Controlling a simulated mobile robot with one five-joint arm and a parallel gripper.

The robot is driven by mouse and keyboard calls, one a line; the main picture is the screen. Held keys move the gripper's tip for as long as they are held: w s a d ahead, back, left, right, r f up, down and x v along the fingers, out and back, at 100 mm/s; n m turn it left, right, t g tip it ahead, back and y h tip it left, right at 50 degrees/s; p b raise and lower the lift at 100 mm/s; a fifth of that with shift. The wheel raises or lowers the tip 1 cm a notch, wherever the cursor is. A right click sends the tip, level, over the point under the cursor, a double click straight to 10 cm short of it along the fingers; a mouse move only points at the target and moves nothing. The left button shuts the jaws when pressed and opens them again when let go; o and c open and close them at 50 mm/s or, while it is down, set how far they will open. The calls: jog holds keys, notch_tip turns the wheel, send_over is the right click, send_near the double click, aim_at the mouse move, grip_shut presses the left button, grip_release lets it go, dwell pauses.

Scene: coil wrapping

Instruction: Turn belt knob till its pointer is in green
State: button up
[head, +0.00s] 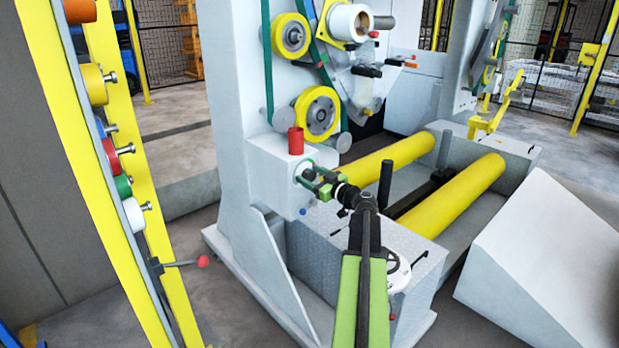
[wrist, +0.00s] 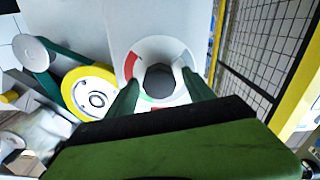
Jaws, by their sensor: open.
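The belt knob (wrist: 159,80) is a grey round knob in the middle of a pale dial (wrist: 150,45) in the wrist view. The dial has a red arc (wrist: 131,65) on its left side.
A red cylinder (head: 296,140) stands on the box. A yellow pulley (head: 317,114) with a green belt is above it. Yellow rollers (head: 455,197) lie to the right. A yellow post frame with coloured spools (head: 92,84) stands at the left.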

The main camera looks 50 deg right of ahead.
jog(key=shift+c, duration=0.3)
jog(key=c, duration=1.2)
jog(key=shift+s+a, duration=0.15)
jog(key=shift+a, duration=0.25)
grip_shut()
jog(key=shift+d+f, duration=0.1)
jog(key=shift+d, duration=0.15)
